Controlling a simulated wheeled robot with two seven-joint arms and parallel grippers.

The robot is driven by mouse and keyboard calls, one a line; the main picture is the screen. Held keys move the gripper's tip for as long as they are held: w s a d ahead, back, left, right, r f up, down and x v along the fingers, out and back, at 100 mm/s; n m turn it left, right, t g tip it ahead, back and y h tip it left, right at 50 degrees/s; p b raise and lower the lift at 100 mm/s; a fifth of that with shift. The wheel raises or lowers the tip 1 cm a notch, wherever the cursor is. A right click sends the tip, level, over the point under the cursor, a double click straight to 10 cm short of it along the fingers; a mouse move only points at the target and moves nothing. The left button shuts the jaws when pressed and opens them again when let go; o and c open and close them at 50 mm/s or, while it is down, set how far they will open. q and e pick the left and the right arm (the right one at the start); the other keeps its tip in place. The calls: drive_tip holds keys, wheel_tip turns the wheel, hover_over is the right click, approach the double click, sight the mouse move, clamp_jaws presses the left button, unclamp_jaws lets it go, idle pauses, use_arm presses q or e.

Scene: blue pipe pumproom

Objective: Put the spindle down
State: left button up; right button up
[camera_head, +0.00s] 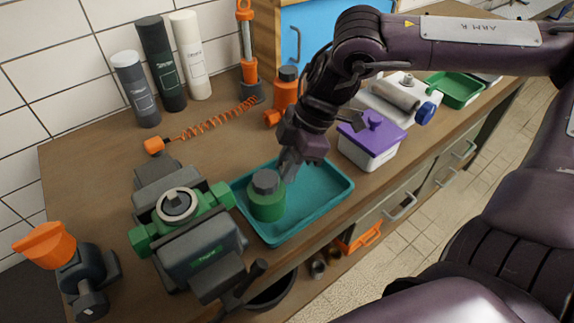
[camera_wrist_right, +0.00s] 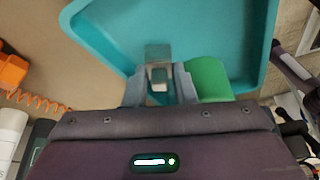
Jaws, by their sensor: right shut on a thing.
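My right gripper (camera_head: 290,165) reaches down over the teal tray (camera_head: 325,190) from the right. In the right wrist view its fingers (camera_wrist_right: 159,88) are shut on a small grey metal piece, which I take to be the spindle (camera_wrist_right: 158,53). In the head view the spindle is mostly hidden by the gripper, and I cannot tell whether it touches the tray floor. A green pot with a dark grey cap (camera_head: 267,203) stands in the tray just left of the gripper; its green side also shows in the wrist view (camera_wrist_right: 209,78). My left gripper is not in view.
A green and grey pump-like device (camera_head: 198,245) stands left of the tray. A purple-lidded white box (camera_head: 370,145) stands to its right. An orange bottle (camera_head: 286,88) and a coiled orange cord (camera_head: 215,120) are behind. The right part of the tray floor is clear.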

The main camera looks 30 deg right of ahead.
drive_tip(key=shift+f, duration=0.35)
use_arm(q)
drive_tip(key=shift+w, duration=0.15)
use_arm(e)
drive_tip(key=shift+f, duration=0.15)
drive_tip(key=o, duration=0.7)
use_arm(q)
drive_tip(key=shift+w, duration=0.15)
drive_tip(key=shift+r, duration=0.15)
use_arm(e)
drive_tip(key=shift+d+r, duration=0.1)
drive_tip(key=shift+r, duration=0.4)
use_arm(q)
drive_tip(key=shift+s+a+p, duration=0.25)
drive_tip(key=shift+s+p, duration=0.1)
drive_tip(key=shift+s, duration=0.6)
use_arm(e)
drive_tip(key=v, duration=1.1)
drive_tip(key=shift+s+d+r, duration=0.1)
drive_tip(key=shift+r, duration=0.05)
